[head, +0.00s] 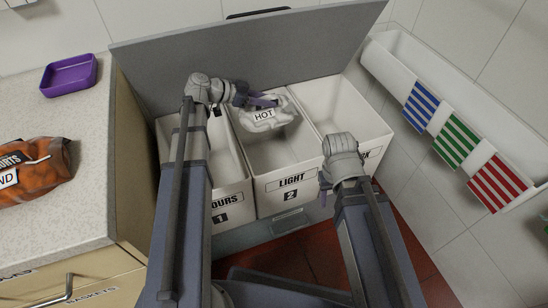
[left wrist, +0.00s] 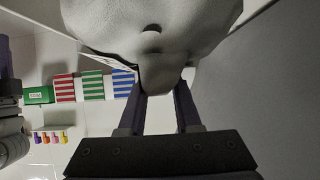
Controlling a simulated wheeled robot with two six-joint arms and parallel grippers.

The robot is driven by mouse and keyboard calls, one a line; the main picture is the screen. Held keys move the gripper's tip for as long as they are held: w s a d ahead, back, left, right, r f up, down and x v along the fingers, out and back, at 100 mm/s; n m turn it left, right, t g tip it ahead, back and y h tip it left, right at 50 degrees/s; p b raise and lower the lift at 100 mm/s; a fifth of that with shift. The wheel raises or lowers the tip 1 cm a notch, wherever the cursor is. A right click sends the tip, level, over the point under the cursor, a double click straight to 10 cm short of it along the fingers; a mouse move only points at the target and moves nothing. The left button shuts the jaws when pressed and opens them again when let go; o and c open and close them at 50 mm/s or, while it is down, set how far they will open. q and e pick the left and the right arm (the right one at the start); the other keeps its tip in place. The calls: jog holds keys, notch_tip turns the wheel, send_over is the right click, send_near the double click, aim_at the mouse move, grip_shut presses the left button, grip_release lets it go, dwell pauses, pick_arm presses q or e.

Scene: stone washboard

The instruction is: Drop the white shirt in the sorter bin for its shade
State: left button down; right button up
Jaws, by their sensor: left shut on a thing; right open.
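The white shirt (head: 268,122) is a crumpled bundle with a tag reading HOT. It hangs over or in the middle sorter bin, labelled LIGHT 2 (head: 290,190); I cannot tell its exact height. My left gripper (head: 262,102) is shut on it. In the left wrist view the shirt (left wrist: 150,25) fills the top, pinched between the fingertips (left wrist: 160,92). My right gripper (head: 324,188) is open and empty, in front of the right bin (head: 368,145), whose label is mostly hidden.
A grey raised lid (head: 230,55) stands behind the bins. A white wall trough (head: 400,60) with blue, green and red striped cloths runs along the right.

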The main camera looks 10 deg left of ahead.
aim_at(246, 111)
pick_arm(q)
jog(key=shift+f, duration=0.1)
notch_tip(246, 111, down, 6)
jog(key=b, duration=0.6)
jog(key=c, duration=0.5)
grip_release()
jog(key=shift+r, duration=0.2)
jog(key=p+v, duration=0.3)
jog(key=v, duration=0.3)
jog(key=shift+s+a+r+p, duration=0.2)
jog(key=shift+a+r+p, duration=0.05)
jog(key=shift+p, duration=0.05)
jog(key=shift+s+a+r, duration=0.15)
jog(key=shift+s+a, duration=0.15)
jog(key=shift+a, duration=0.1)
